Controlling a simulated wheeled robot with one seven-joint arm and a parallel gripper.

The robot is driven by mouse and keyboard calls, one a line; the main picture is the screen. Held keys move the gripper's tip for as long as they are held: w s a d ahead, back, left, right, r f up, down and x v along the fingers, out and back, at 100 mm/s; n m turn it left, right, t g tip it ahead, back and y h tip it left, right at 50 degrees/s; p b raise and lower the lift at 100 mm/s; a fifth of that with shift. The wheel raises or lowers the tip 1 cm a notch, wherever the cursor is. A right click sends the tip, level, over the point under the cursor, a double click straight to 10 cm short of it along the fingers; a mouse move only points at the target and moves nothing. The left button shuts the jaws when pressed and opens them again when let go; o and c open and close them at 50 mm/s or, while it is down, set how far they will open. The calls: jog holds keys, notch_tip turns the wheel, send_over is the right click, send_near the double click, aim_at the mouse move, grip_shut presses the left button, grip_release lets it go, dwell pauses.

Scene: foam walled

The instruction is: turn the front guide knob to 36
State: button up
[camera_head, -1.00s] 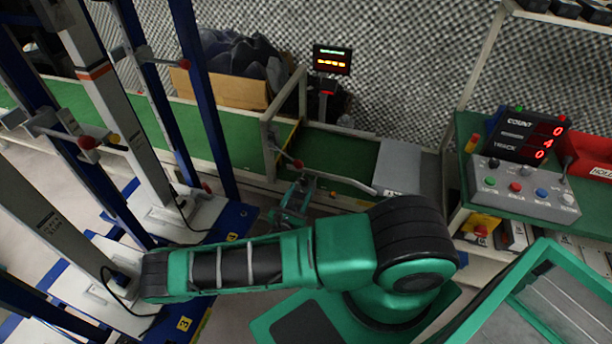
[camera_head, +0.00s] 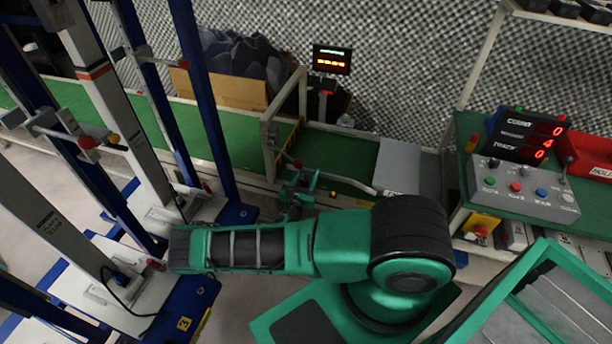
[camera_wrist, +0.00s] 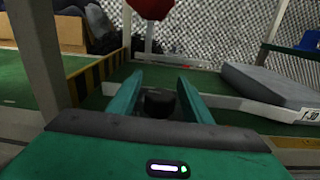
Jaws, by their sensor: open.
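A dark, roughly round knob (camera_wrist: 160,103) shows between my fingers in the wrist view, low at the green conveyor; I cannot tell if they touch it. My gripper (camera_wrist: 156,88) is open, one green finger on each side. In the head view my gripper (camera_head: 298,190) is at the conveyor's near side, beside a grey guide rail (camera_head: 350,183). A label on the rail side (camera_wrist: 308,115) seems to read 30. No knob marking is readable.
An upright frame post (camera_wrist: 35,50) stands close left of my gripper in the wrist view. A grey plate (camera_head: 408,168) lies at the conveyor's right end. A control box (camera_head: 525,190) with a counter display (camera_head: 527,136) stands right. Blue posts (camera_head: 205,100) crowd the left.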

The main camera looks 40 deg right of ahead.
jog(key=c, duration=1.1)
jog(key=shift+o, duration=0.2)
jog(key=shift+m+g+h, duration=0.3)
jog(key=shift+g, duration=0.1)
jog(key=m+g+h, duration=0.1)
jog(key=m+g, duration=0.1)
jog(key=g, duration=0.1)
jog(key=s+m+g+h, duration=0.1)
jog(key=g, duration=0.1)
jog(key=shift+d+m+h, duration=0.3)
jog(key=m+g, duration=0.2)
jog(key=g, duration=0.1)
jog(key=s+m+g, duration=0.1)
jog(key=m+g, duration=0.1)
jog(key=g, duration=0.2)
jog(key=shift+s+d+h, duration=0.1)
jog(key=shift+s+h, duration=0.1)
jog(key=shift+h, duration=0.2)
jog(key=m+g, duration=0.2)
jog(key=s+m+g+y, duration=0.1)
jog(key=g, duration=0.2)
jog(key=shift+m, duration=0.4)
jog(key=shift+s+a+m+g+y, duration=0.25)
jog(key=shift+m+g+y, duration=0.35)
jog(key=shift+g, duration=0.4)
jog(key=shift+s+a+m+g+y, duration=0.2)
jog(key=shift+m+g+y, duration=0.4)
jog(key=shift+g, duration=0.4)
jog(key=shift+f+m, duration=0.1)
jog(key=shift+m, duration=0.2)
